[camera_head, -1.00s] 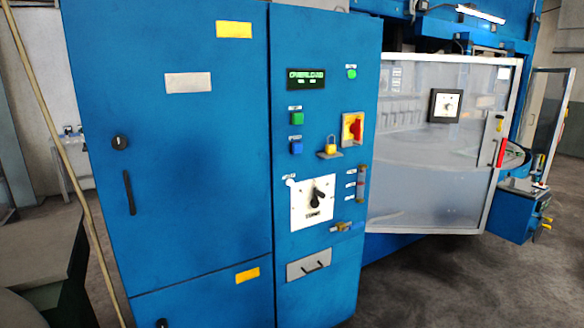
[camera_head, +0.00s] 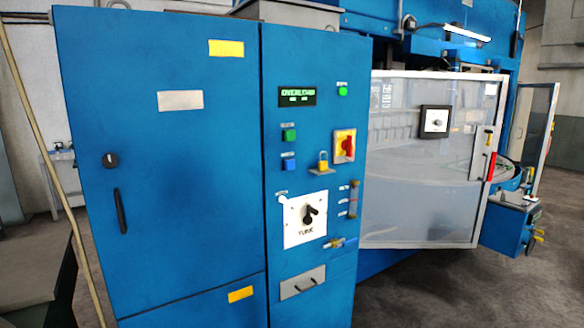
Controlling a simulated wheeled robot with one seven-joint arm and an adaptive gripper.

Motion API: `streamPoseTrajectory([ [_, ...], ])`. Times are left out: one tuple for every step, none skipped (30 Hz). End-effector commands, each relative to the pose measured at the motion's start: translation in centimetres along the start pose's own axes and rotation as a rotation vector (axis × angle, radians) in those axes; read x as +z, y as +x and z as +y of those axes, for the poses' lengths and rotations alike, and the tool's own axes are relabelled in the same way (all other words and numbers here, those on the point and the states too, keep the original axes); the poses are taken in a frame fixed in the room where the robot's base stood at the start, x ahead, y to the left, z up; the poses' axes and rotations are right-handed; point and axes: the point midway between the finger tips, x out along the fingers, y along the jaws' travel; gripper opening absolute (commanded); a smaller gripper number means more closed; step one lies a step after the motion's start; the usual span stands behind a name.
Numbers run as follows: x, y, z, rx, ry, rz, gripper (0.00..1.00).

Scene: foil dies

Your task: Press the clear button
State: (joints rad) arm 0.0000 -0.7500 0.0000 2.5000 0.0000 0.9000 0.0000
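A tall blue control cabinet (camera_head: 185,190) fills the left and middle of the head view. Its right panel has a green-lit display (camera_head: 297,96) that seems to read OVERLOAD. Below the display are a green button (camera_head: 289,135) and a blue button (camera_head: 289,164), each under a small label too small to read, so I cannot tell which is the clear button. A round green button or lamp (camera_head: 342,91) sits right of the display. My gripper is not in view.
A red switch on a yellow plate (camera_head: 344,146), a yellow padlock (camera_head: 322,163) and a black rotary knob on a white plate (camera_head: 306,218) are near the buttons. A clear guard door (camera_head: 420,190) stands to the right. Grey floor (camera_head: 440,290) shows at lower right.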

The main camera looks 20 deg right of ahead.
Motion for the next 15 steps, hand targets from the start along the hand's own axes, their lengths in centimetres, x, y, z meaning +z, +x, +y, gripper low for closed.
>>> streamPoseTrajectory([
  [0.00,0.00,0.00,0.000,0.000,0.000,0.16],
  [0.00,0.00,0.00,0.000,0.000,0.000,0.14],
  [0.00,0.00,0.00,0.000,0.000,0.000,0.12],
  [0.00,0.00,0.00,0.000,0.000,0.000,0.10],
  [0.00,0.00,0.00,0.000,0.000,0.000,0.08],
  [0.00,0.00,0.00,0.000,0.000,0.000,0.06],
  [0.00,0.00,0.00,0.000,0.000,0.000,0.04],
  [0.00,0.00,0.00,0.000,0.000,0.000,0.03],
  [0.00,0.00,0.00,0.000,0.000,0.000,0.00],
  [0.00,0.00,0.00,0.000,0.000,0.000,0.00],
  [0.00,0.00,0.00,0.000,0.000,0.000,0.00],
  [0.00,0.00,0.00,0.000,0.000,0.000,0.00],
  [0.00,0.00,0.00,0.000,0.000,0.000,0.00],
  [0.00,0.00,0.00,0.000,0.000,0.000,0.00],
  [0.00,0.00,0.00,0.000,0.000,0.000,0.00],
])
